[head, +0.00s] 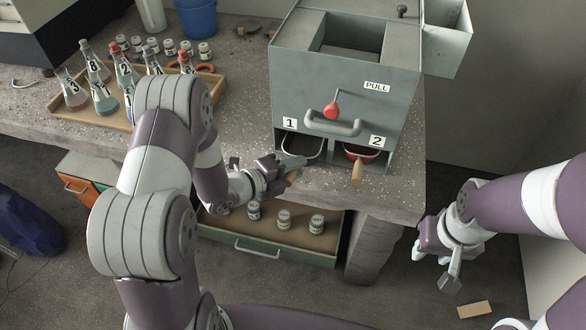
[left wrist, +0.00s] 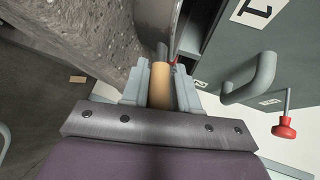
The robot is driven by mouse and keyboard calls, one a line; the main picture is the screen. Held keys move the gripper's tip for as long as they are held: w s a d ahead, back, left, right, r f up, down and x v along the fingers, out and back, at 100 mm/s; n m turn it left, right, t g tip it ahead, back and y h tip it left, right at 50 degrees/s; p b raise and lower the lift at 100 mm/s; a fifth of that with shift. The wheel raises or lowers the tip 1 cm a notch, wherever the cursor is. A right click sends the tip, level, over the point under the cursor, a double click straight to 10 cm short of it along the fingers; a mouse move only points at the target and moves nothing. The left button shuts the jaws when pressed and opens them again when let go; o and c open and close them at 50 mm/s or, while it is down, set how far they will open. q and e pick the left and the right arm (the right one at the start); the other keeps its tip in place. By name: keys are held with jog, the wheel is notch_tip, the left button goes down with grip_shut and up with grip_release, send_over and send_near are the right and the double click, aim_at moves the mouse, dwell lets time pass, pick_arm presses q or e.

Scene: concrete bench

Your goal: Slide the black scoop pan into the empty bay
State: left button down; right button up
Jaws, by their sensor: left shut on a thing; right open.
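The grey machine (head: 345,88) has two low bays, labelled 1 and 2. My left gripper (head: 288,170) is in front of bay 1, shut on the wooden handle (left wrist: 160,85) of the black scoop pan. The pan (head: 302,147) shows as a dark interior with a pale rim at the mouth of bay 1; how deep it sits is hard to tell. Bay 2 holds a red pan (head: 361,151), its wooden handle pointing out to the front. My right gripper (head: 436,266) is open and empty, off the bench to the right.
A tray (head: 95,117) of numbered flasks and several small jars stand at the left. A red-knobbed lever (head: 331,111) and grey handle (head: 333,127) jut from the machine's front. Below the bench, an open drawer (head: 265,247) holds jars. A small wooden block (head: 474,309) lies on the floor.

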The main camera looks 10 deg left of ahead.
pick_arm(q)
jog(key=c, duration=0.8)
grip_release()
jog(key=shift+s+a, duration=0.1)
jog(key=p+v, duration=0.1)
jog(key=v, duration=1.1)
jog(key=shift+s+a+r, duration=0.1)
jog(key=shift+s+a, duration=0.05)
jog(key=shift+s, duration=0.05)
